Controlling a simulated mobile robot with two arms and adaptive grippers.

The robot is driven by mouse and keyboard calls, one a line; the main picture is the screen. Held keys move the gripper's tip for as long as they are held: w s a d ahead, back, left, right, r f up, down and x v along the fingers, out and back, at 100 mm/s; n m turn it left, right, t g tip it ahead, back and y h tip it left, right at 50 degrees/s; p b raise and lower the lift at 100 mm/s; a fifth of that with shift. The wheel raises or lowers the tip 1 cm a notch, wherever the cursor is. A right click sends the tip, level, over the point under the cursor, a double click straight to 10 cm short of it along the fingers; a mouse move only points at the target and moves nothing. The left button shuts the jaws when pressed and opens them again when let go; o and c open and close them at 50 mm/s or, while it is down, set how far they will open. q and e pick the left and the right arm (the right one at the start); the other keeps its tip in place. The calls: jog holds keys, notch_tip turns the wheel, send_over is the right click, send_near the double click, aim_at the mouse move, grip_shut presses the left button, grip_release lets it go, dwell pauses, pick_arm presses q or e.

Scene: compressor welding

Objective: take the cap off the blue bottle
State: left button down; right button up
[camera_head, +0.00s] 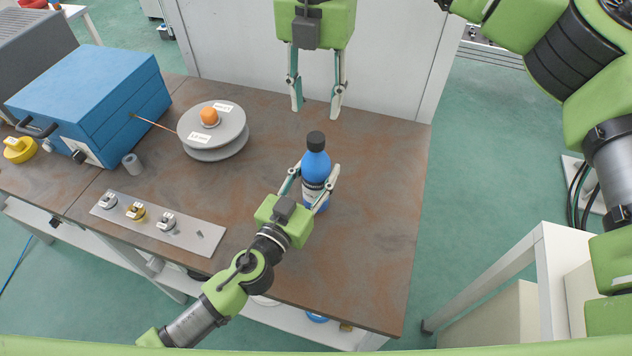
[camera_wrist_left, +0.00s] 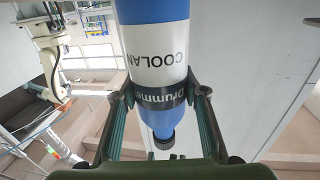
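The blue bottle (camera_head: 316,168) stands upright on the brown workbench, with its black cap (camera_head: 316,141) on top. In the left wrist view the bottle (camera_wrist_left: 160,11) appears upside down, with a white label and the cap (camera_wrist_left: 163,141) below. My left gripper (camera_head: 315,172) has one finger on each side of the bottle's body. In the left wrist view its fingers (camera_wrist_left: 160,88) appear pressed against the bottle's sides. My right gripper (camera_head: 316,112) points down beyond the bottle, with its fingers spread and nothing between them.
On the workbench (camera_head: 375,220) are a grey spool (camera_head: 213,138) with an orange knob, a blue box (camera_head: 95,95) and a metal plate (camera_head: 150,226) with several small fittings. The bench is clear to the right of the bottle. A pale panel (camera_head: 390,60) stands behind it.

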aim_at(316, 136)
jog(key=m, duration=0.6)
jog(key=shift+m, duration=0.3)
jog(key=m, duration=0.6)
jog(key=shift+f+m, duration=0.1)
jog(key=shift+m, duration=0.3)
jog(key=shift+f, duration=3.9)
